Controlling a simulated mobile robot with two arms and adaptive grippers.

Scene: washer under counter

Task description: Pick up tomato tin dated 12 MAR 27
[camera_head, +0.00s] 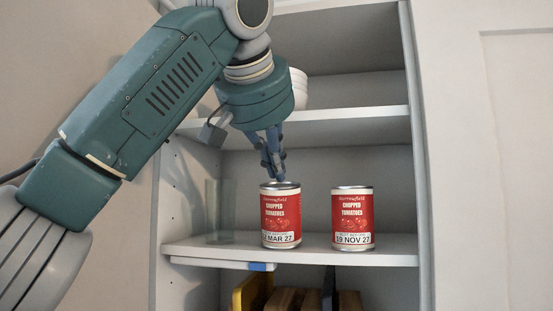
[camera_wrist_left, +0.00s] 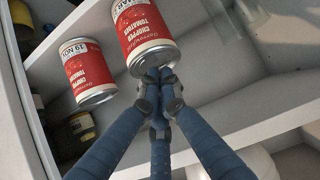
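The tomato tin dated 12 MAR 27 (camera_head: 281,218) stands upright on the middle shelf (camera_head: 335,258). Its red label faces me, with the first digit of the date cut off. It fills the top of the left wrist view (camera_wrist_left: 143,32). My left gripper (camera_head: 281,178) comes down from above, its fingertips at the tin's top rim. In the left wrist view the blue fingers (camera_wrist_left: 158,76) draw close together there; whether they pinch the rim is unclear. A second tomato tin (camera_head: 352,218), dated 19 NOV 27, stands apart to the right. My right gripper is not in view.
A clear glass (camera_head: 220,212) stands left of the tins. White bowls (camera_head: 298,88) sit on the shelf above, behind my left wrist. Below are a yellow item (camera_head: 250,294) and wooden boards (camera_head: 288,300). The shelf right of the second tin is clear up to the cabinet wall.

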